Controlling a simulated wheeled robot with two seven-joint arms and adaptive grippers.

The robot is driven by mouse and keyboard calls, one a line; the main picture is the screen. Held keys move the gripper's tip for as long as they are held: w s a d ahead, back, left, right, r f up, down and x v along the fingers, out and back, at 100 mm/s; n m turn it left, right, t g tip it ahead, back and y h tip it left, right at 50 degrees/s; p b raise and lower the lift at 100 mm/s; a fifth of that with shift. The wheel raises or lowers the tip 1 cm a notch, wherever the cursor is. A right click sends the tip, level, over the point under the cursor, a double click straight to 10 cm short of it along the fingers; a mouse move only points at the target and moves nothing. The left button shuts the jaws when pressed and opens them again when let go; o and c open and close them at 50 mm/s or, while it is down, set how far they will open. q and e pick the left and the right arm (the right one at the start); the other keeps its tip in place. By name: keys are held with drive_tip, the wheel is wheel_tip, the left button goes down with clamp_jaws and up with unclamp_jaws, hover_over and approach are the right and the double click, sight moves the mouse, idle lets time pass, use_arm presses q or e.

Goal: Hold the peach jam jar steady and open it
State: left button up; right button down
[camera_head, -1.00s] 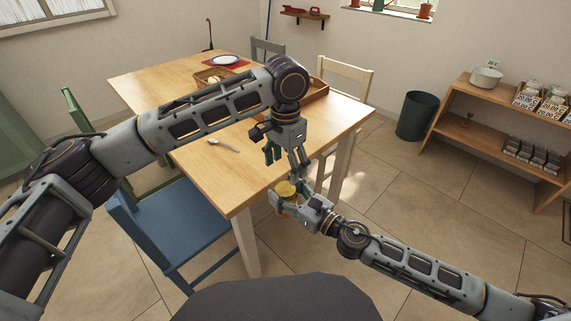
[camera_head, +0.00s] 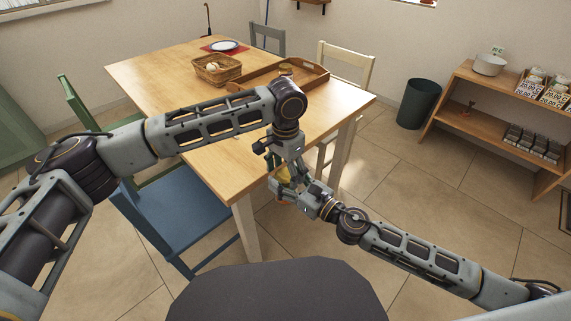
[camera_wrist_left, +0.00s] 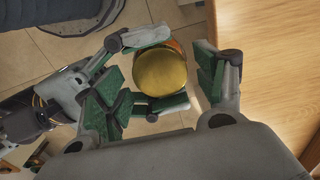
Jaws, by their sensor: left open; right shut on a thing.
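The peach jam jar has a round gold lid (camera_wrist_left: 160,72), seen from above in the left wrist view, with a little orange showing past its edge. In the head view the jar (camera_head: 283,174) is mostly hidden by the grippers, in front of the table's near edge. My right gripper (camera_head: 283,190) is shut on the jar and holds it in the air. My left gripper (camera_head: 281,163) is open just above, pointing down. In the left wrist view its green-padded fingers lie on either side of the lid, with gaps visible.
The wooden table (camera_head: 150,78) is close beside the jar. On it are a wicker basket (camera_head: 211,76) and a wooden tray (camera_head: 314,82) with a small jar (camera_head: 286,69). A blue chair (camera_head: 180,222) stands at the near left.

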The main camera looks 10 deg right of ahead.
use_arm(q)
drive_tip(key=shift+f, duration=0.2)
drive_tip(key=shift+c, duration=0.5)
drive_tip(key=c, duration=1)
drive_tip(key=shift+o, duration=0.2)
drive_tip(key=shift+n, duration=1.6)
drive_tip(key=o, duration=1.1)
drive_tip(key=shift+r, duration=0.1)
drive_tip(key=shift+r, duration=2.2)
